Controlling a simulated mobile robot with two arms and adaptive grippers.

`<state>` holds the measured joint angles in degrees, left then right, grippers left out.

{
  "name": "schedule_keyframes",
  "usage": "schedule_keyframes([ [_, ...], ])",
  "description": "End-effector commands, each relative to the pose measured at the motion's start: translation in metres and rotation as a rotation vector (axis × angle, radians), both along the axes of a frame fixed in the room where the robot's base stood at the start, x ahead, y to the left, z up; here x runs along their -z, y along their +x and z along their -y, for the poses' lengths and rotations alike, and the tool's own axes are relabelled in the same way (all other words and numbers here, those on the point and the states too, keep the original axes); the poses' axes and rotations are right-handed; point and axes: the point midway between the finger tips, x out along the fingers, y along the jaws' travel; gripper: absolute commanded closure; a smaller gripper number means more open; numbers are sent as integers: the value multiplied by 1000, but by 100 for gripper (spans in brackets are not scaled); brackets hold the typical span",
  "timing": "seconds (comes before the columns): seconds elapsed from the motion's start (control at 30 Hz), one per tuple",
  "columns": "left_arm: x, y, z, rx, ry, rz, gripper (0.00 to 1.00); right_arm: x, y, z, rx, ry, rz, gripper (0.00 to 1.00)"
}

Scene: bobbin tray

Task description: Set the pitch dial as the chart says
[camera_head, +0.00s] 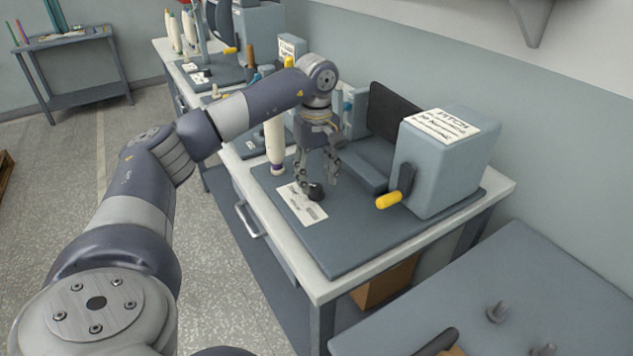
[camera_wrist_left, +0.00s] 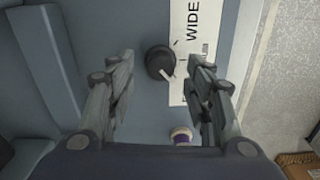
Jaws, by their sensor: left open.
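The pitch dial is a small black knob (camera_head: 315,192) on the grey base plate, with a pale pointer mark on its side. It also shows in the left wrist view (camera_wrist_left: 159,61), next to a white card (camera_wrist_left: 188,48) on which "WIDE" can be read. In the head view the card (camera_head: 297,203) lies by the knob, its print too small to read. My left gripper (camera_head: 317,182) points down over the knob. In the left wrist view my left gripper (camera_wrist_left: 161,70) is open, and the knob lies between its fingertips in the picture. Contact cannot be told. My right gripper is not in view.
A grey machine box (camera_head: 440,170) with a "PITCH" label (camera_head: 440,126) and a yellow-handled crank (camera_head: 389,200) stands right of the gripper. A cream bobbin (camera_head: 274,148) with a purple foot stands to the left. The plate's front area (camera_head: 350,248) is clear.

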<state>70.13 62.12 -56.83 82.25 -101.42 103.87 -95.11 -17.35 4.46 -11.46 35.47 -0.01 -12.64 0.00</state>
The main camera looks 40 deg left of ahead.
Motion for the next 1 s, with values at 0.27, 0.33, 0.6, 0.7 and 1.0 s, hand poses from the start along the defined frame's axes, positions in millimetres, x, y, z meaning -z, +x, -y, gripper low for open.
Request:
schedule_keyframes([
  [0.27, 23, 0, 0, 0, 1, 1, 52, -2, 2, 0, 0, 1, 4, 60],
  [0.33, 24, 0, 0, 0, 1, 1, 52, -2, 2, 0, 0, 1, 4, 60],
  [0.6, 24, 0, 0, -1, 1, 1, 70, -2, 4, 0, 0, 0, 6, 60],
  [0.7, 24, 0, 0, -1, 1, 1, 93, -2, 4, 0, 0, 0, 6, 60],
  [1.0, 23, 0, 0, -12, 1, 0, 98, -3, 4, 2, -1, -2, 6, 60],
])
